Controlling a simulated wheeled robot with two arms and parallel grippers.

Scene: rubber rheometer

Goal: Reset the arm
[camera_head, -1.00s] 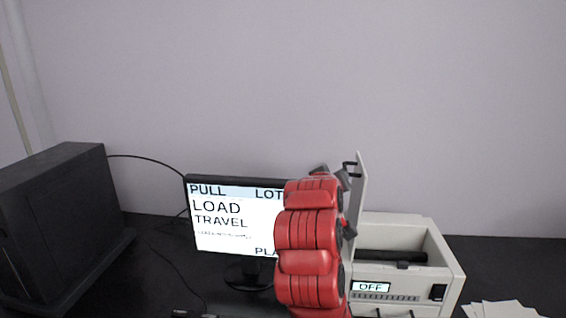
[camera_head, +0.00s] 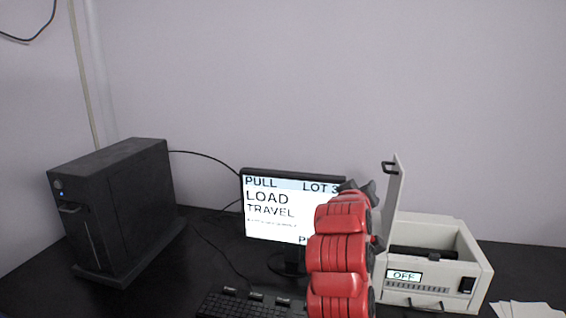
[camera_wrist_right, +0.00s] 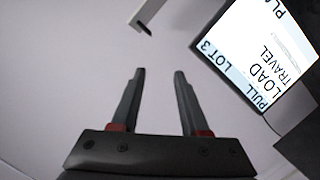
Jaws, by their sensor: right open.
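My right arm is red and rises in front of the monitor's right side in the head view. Its gripper (camera_head: 358,190) is at the top, near the raised lid of the machine, and is partly hidden by the arm. In the right wrist view the two dark fingers of this gripper (camera_wrist_right: 158,75) stand apart with nothing between them. The raised lid's handle (camera_wrist_right: 143,25) shows beyond the fingertips, apart from them. My left gripper does not show.
The white machine (camera_head: 422,302) has an upright lid (camera_head: 396,190) and a display reading OFF (camera_head: 404,275). A monitor (camera_head: 270,215), a keyboard (camera_head: 245,305), a black computer tower (camera_head: 120,205) and papers (camera_head: 525,309) are on the black table.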

